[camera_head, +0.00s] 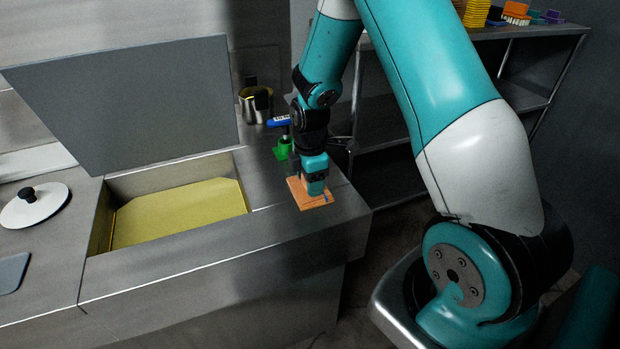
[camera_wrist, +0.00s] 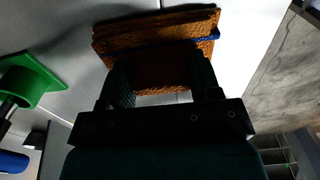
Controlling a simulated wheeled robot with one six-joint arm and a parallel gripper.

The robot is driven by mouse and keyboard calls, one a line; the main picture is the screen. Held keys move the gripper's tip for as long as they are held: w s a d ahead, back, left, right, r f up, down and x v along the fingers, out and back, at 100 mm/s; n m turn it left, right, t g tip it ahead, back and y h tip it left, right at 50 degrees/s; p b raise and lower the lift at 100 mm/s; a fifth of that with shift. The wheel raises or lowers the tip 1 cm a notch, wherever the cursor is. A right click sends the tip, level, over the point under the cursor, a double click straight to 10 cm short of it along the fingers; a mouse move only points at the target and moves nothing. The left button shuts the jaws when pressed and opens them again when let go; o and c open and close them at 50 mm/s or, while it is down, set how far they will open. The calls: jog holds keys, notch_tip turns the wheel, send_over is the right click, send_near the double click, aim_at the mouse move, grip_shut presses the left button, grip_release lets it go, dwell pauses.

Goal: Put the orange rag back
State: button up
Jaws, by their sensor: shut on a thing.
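The orange rag (camera_head: 309,200) is a flat, square-looking piece with a blue mark at one edge. It is at the right end of the steel counter, near the counter's front corner. My gripper (camera_head: 315,184) is directly above it, pointing down, and is shut on it. In the wrist view the orange rag (camera_wrist: 155,38) spans the front of my gripper (camera_wrist: 160,88), with a raised orange part between the two dark fingers. A blue strip runs along it. I cannot tell whether the rag touches the counter.
A green holder (camera_head: 283,149) and a blue object (camera_head: 279,121) stand just behind my gripper, near a metal pitcher (camera_head: 256,104). An open well with a yellow bottom (camera_head: 180,212) and raised grey lid (camera_head: 130,105) lies left. A shelf (camera_head: 540,34) stands at back right.

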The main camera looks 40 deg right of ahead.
jog(key=shift+f, duration=0.1)
jog(key=o, duration=1.1)
jog(key=shift+o, duration=0.2)
notch_tip(320, 180, up, 12)
jog(key=f+b, duration=0.1)
jog(key=s+a+r+m+y, duration=0.1)
jog(key=s+a+r+m, duration=0.1)
jog(key=s+a+r, duration=0.4)
jog(key=s+a+r+m+y, duration=0.1)
jog(key=s+a+r+m, duration=0.15)
jog(key=a, duration=0.65)
jog(key=s+a+r+m+y, duration=0.1)
jog(key=s+a, duration=0.2)
jog(key=s, duration=0.4)
jog(key=s+a+r+m+y, duration=0.1)
jog(key=s+a+m, duration=0.1)
jog(key=s+a, duration=0.2)
jog(key=s, duration=0.2)
jog(key=shift+s+a+r, duration=0.15)
jog(key=shift+s+a, duration=0.05)
jog(key=shift+s, duration=0.2)
